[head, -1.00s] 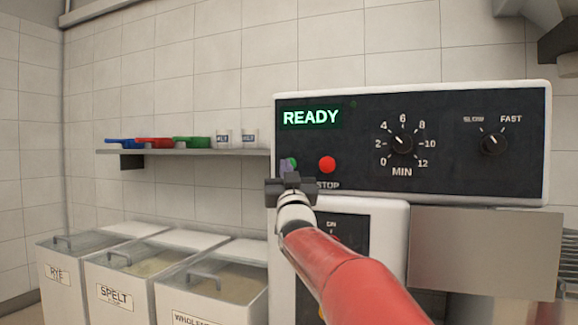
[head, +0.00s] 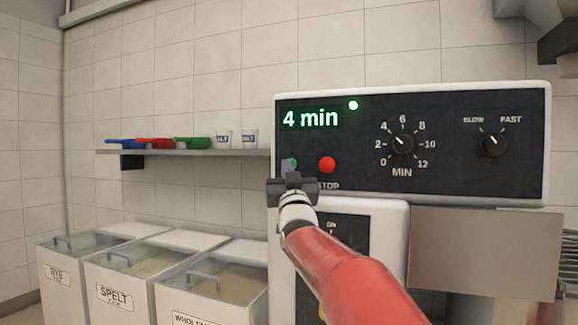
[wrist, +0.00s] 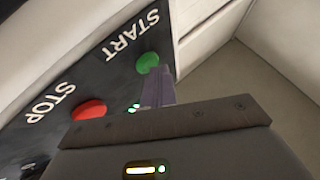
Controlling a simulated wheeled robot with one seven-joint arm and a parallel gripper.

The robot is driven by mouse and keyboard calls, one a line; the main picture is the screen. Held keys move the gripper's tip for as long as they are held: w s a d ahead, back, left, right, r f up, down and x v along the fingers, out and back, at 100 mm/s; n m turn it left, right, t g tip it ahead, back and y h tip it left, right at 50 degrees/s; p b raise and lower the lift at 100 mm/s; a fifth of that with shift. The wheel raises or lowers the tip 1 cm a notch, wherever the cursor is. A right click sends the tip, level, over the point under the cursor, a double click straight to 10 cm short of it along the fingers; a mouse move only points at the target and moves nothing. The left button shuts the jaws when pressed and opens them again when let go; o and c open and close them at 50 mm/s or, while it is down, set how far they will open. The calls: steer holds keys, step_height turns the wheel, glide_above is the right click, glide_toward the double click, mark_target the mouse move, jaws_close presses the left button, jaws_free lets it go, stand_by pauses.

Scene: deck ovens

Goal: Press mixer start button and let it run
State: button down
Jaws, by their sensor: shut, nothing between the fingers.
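The mixer's control panel (head: 450,165) faces me in the head view. Its display (head: 310,118) reads "4 min" in green, and a small green lamp (head: 353,105) beside it is lit. The green START button (wrist: 148,62) shows in the wrist view; in the head view only a sliver of it (head: 294,162) shows behind my fingers. My gripper (head: 287,167) is shut and empty, its fingertips (wrist: 157,82) right at the button's edge. I cannot tell whether they still touch it. The red STOP button (head: 327,165) is just to the right, also in the wrist view (wrist: 89,109).
A minute dial (head: 402,143) and a SLOW/FAST knob (head: 494,143) sit right on the panel. A shelf (head: 190,152) with coloured scoops and two cups is left. Lidded flour bins (head: 115,290) stand below it. A metal plate (head: 484,250) is at lower right.

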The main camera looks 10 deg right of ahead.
steer(key=shift+s+f, duration=0.1)
steer(key=shift+s+a+b, duration=0.5)
steer(key=shift+s+b, duration=0.1)
steer(key=shift+b, duration=0.15)
steer(key=shift+s+a+b, duration=0.75)
steer(key=shift+s, duration=0.3)
steer(key=shift+s+a+b, duration=0.7)
steer(key=shift+s+b, duration=0.05)
steer(key=shift+s, duration=0.25)
